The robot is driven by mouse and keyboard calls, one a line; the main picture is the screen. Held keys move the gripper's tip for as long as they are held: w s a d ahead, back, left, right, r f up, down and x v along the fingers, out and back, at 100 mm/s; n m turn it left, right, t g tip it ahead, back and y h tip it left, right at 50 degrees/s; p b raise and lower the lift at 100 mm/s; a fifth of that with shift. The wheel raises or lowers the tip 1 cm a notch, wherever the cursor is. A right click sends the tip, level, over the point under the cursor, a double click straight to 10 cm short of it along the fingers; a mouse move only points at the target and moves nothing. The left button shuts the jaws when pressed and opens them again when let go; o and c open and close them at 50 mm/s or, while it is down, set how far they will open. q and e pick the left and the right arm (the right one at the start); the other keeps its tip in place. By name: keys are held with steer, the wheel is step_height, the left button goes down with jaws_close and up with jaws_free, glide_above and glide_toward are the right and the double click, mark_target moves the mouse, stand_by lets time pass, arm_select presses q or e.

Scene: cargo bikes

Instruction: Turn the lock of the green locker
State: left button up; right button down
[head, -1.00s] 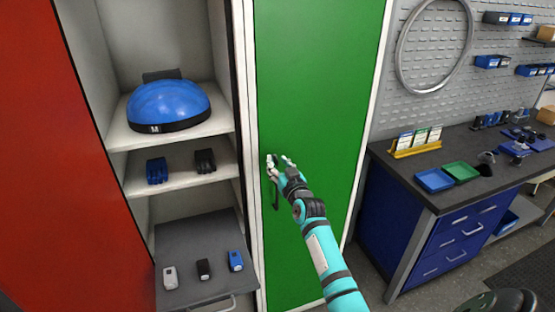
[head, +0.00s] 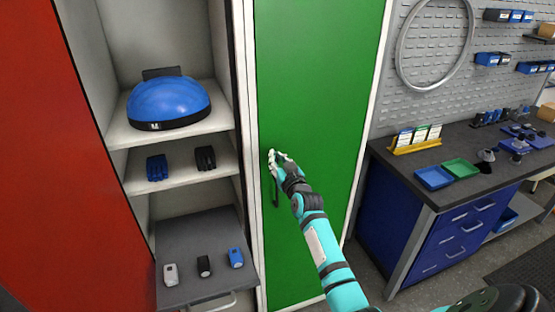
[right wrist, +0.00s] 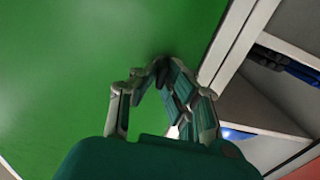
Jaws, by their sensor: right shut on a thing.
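The green locker (head: 312,90) has its door closed, and its green face also fills the left of the right wrist view (right wrist: 70,60). A dark handle (head: 275,194) hangs near the door's left edge. My right gripper (head: 273,158) is at the door just above this handle. In the right wrist view, my right gripper's fingers (right wrist: 148,80) come together around a small dark lock (right wrist: 161,66) near the door's edge. The fingers hide most of the lock, so its turn angle cannot be told. My left gripper is not in view.
Left of the green door is an open locker with a blue helmet (head: 167,104), gloves and small items on shelves. A red door (head: 60,180) stands at far left. A blue workbench (head: 425,235) with trays stands at right. Floor shows between locker and bench.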

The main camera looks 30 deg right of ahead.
steer(key=m, duration=0.5)
steer(key=shift+d+m, duration=0.15)
steer(key=shift+m, duration=0.15)
steer(key=shift+s+d+f+m, duration=0.1)
steer(key=shift+f+m, duration=0.1)
steer(key=shift+m, duration=2.9)
steer(key=shift+d+f+m, duration=0.1)
steer(key=shift+f+m, duration=0.05)
steer(key=shift+m, duration=2.95)
steer(key=c, duration=1.4)
jaws_free()
steer(key=shift+c, duration=0.2)
